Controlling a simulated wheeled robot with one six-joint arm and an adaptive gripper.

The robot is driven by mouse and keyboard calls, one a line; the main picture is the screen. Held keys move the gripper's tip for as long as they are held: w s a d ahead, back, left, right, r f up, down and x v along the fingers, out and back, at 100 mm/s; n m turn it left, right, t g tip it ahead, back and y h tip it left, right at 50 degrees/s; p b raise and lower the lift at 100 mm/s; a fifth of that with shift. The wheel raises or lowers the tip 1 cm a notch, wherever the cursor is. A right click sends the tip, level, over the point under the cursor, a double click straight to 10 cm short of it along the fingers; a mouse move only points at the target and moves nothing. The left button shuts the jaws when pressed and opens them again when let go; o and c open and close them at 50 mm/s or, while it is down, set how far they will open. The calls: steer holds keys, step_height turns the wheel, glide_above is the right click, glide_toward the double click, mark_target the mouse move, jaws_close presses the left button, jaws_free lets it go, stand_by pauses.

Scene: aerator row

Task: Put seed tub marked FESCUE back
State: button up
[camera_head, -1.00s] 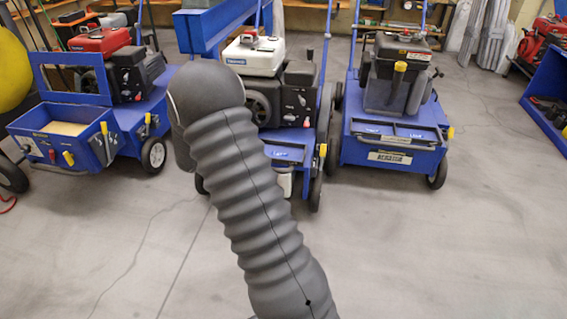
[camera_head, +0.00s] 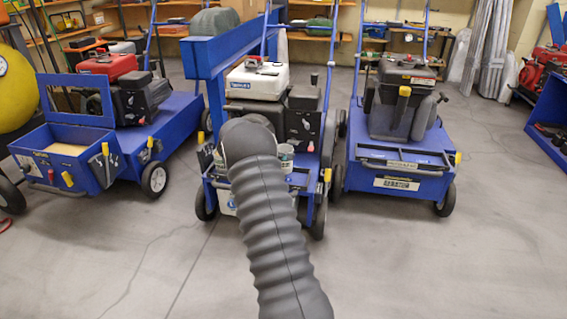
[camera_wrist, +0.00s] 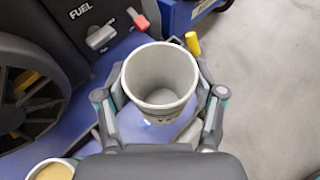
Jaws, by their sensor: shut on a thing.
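In the wrist view a pale tub (camera_wrist: 160,76) with a grey, empty-looking inside stands between the fingers of my gripper (camera_wrist: 160,100), which is shut on it. Dark print shows on the tub's near side, but I cannot read it. Below the tub in the picture is a blue machine deck; I cannot tell whether the tub touches it. A second tub (camera_wrist: 52,171) with tan contents is cut off at the lower left. In the head view my arm hides the gripper. A small pale tub (camera_head: 286,155) shows just right of the arm's end; I cannot tell which it is.
The middle blue machine (camera_head: 318,185) with a white-topped engine (camera_head: 258,80) is behind my arm. A blue machine with an open hopper (camera_head: 70,155) stands left, and another blue machine (camera_head: 400,175) right. Yellow-handled levers stick up. The floor in front is clear.

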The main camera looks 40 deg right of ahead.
steer(key=shift+w+d+f, duration=0.35)
steer(key=shift+w+d, duration=0.05)
steer(key=shift+w, duration=0.1)
steer(key=shift+f+b, duration=0.35)
steer(key=shift+f, duration=1.65)
steer(key=shift+f, duration=0.15)
steer(key=o, duration=1.2)
steer(key=shift+o, duration=0.2)
